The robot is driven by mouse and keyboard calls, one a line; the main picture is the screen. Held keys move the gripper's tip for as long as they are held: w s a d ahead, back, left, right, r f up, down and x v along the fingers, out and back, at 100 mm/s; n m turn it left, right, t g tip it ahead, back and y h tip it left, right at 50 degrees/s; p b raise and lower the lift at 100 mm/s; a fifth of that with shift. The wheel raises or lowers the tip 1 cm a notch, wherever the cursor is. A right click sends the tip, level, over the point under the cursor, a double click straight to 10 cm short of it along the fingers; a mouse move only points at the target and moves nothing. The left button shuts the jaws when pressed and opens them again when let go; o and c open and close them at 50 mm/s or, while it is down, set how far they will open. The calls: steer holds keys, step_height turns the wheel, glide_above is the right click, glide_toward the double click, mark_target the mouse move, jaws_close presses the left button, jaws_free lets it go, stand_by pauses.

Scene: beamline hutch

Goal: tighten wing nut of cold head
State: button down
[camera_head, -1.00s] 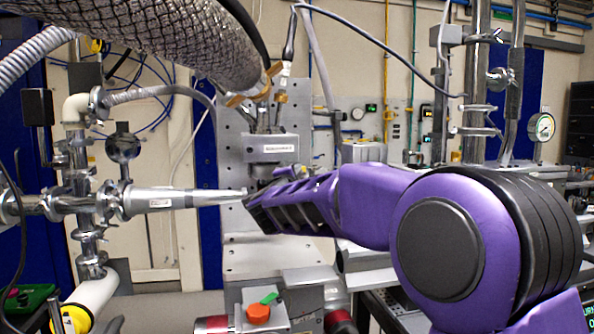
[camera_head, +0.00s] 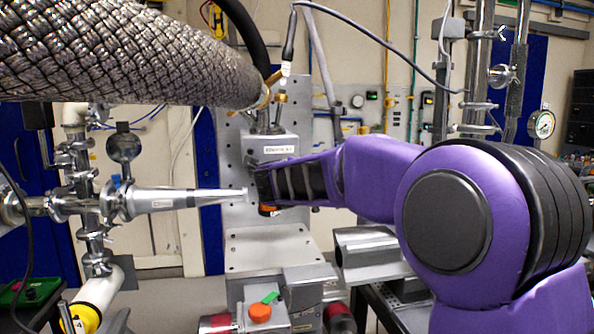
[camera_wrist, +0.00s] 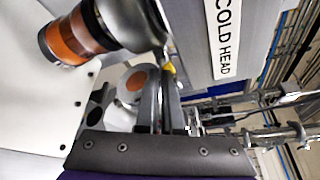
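The cold head is a grey metal block (camera_head: 268,148) with a white label, standing in front of a perforated plate. In the wrist view its COLD HEAD label (camera_wrist: 222,38) is close, at upper right. My gripper (camera_wrist: 164,78) points up in the wrist view, its two dark fingers near each other with a narrow gap. A small yellow piece (camera_wrist: 169,68) shows right at the fingertips; whether it is the wing nut, or gripped, I cannot tell. In the head view my purple arm ends at the cold head's lower front, and the fingertips are hidden.
A silver cone (camera_head: 190,199) points at my wrist from the left, its tip very close. A braided hose (camera_head: 120,55) hangs above. A cylinder with an orange band (camera_wrist: 75,40) is left of the fingers in the wrist view. A red-orange knob (camera_head: 260,312) sits below.

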steer(key=shift+f, duration=0.25)
stand_by(0.3)
steer(key=c, duration=1.3)
jaws_free()
steer(key=shift+s+r, duration=0.1)
steer(key=shift+s, duration=0.05)
steer(key=shift+r, duration=0.15)
steer(key=shift+s, duration=0.1)
